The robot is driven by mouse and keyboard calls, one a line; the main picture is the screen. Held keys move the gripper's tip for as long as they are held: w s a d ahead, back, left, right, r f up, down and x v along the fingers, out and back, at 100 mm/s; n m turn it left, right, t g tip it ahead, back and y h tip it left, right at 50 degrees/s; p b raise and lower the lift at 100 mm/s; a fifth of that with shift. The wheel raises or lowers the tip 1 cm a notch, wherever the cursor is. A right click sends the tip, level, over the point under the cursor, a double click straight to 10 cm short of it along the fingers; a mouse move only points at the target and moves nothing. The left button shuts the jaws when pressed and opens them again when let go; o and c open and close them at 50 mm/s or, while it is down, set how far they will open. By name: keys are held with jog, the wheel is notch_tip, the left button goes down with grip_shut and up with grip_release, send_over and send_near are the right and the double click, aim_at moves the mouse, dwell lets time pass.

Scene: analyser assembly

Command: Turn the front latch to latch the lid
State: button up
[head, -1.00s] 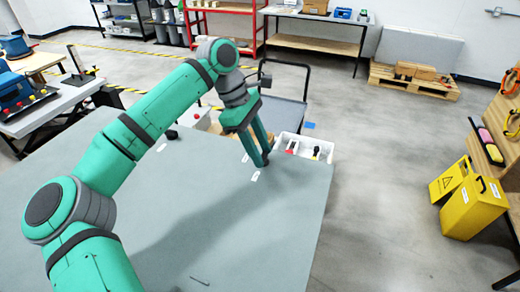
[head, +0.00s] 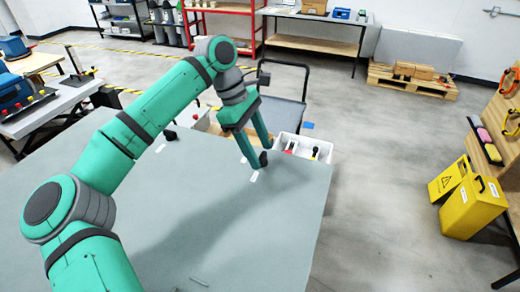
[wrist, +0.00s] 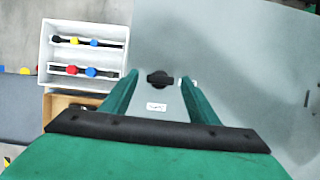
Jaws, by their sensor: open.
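A small dark knob with two side lobes (wrist: 160,79), which looks like the latch, sits on a flat grey surface (wrist: 230,60). In the wrist view it lies between the tips of my gripper (wrist: 160,76), with a visible gap on each side. My gripper is open and empty. In the head view my gripper (head: 261,156) points down near the far right edge of the grey surface, and its fingers partly hide the knob. A white label (wrist: 156,106) lies beside the knob. I cannot make out a separate lid edge.
A white bin (wrist: 84,52) with coloured-knob parts stands just past the surface's edge, near my gripper. A brown box (wrist: 70,106) is beside it. A second dark knob (head: 170,134) sits farther left.

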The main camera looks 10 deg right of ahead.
jog(key=v, duration=1)
jog(key=shift+d+r, duration=0.1)
jog(key=shift+r, duration=0.05)
